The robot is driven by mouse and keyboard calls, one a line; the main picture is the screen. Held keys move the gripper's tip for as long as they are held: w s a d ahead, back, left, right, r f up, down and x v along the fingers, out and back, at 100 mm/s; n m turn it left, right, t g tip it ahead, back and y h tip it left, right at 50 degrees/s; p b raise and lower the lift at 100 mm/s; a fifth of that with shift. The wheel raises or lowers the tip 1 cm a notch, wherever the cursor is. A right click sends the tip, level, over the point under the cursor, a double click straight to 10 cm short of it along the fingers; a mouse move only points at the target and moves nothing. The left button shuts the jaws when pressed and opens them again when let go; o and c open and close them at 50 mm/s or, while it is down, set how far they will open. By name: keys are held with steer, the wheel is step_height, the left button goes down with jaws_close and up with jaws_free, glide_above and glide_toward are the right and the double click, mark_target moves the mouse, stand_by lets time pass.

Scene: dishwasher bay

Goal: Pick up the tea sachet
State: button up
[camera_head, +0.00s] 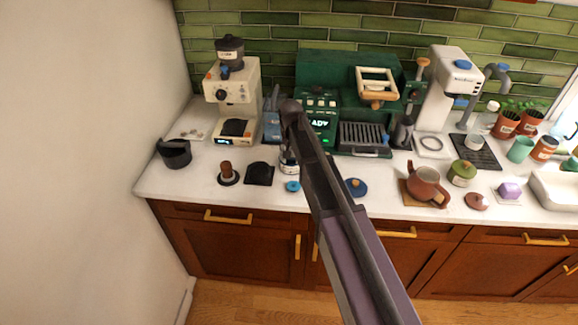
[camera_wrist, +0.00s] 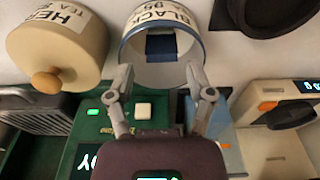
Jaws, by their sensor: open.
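In the wrist view, a dark blue piece (camera_wrist: 160,46), which looks like the tea sachet, lies inside an open white tin (camera_wrist: 132,52) with a blue rim. The tin's label reads "BLACK" and "95". My gripper (camera_wrist: 157,78) is open, with its two fingers spread at the near edge of the tin's mouth. The space between the fingers looks empty. I cannot tell whether the fingertips touch the tin. In the head view, my arm hides the gripper's fingers and part of the tin (camera_head: 288,166); the sachet does not show there.
A cream tea tin (camera_wrist: 62,45) with a wooden knob stands left of the open tin in the wrist view. A green machine (camera_head: 322,103) and a coffee machine (camera_head: 240,84) stand behind on the counter. A blue lid (camera_head: 292,186) and a teapot (camera_head: 424,183) sit nearby.

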mark_target(291, 161)
stand_by(0.4)
steer(key=f+b, duration=0.1)
steer(key=w+f+b, duration=0.1)
steer(key=f+b, duration=0.1)
steer(key=shift+a+f, duration=0.1)
steer(key=shift+f, duration=0.1)
steer(key=shift+w+f+b, duration=0.15)
steer(key=shift+f+b, duration=0.75)
steer(key=shift+b, duration=0.15)
steer(key=shift+c, duration=0.2)
steer(key=c, duration=0.5)
